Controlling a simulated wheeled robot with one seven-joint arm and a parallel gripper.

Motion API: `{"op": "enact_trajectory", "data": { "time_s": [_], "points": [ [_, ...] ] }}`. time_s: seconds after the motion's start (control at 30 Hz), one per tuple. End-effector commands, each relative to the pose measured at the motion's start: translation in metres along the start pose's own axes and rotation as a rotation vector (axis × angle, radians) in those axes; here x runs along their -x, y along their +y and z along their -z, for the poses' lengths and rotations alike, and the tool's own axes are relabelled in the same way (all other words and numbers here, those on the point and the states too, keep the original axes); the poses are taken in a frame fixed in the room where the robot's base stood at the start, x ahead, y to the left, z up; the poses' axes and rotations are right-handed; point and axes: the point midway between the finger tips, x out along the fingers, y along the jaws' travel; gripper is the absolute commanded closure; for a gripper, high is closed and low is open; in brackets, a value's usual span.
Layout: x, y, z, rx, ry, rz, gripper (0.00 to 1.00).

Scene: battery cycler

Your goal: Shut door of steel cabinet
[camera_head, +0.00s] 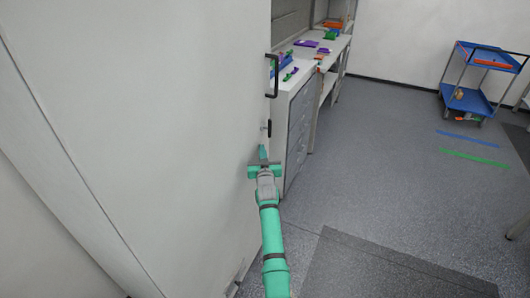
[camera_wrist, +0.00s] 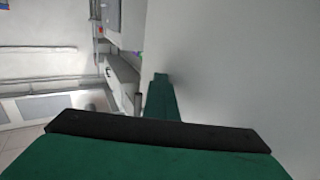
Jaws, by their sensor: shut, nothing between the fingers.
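The steel cabinet's pale grey door (camera_head: 170,110) fills the left of the head view. A black handle (camera_head: 273,76) stands on its right edge, with a small dark latch (camera_head: 268,128) below it. I cannot tell from the frames how far the door is ajar. My green gripper (camera_head: 263,152) is shut and empty, close to the door's right edge just below the latch. In the wrist view its fingers (camera_wrist: 160,79) lie alongside a plain grey surface (camera_wrist: 230,70), likely the door. Whether they touch it is unclear.
A workbench with drawers (camera_head: 299,125) stands just behind the door's right edge, with several coloured parts on top. A blue cart (camera_head: 466,100) stands at the back right. The grey floor (camera_head: 390,150) between is clear, with a darker mat (camera_head: 390,270) at the front.

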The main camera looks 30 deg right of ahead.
Motion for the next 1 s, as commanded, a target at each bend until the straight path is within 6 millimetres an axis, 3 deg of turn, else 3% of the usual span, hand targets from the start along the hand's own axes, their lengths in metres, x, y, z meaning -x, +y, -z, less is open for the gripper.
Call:
{"op": "enact_trajectory", "data": {
  "time_s": [0.67,0.87,1.0],
  "points": [
    [-0.003,-0.012,0.005,0.003,0.005,0.024,1.0],
    [0.003,-0.006,0.004,0.003,0.006,0.03,1.0],
    [0.01,0.01,0.002,0.001,0.002,0.03,1.0]
  ]
}}
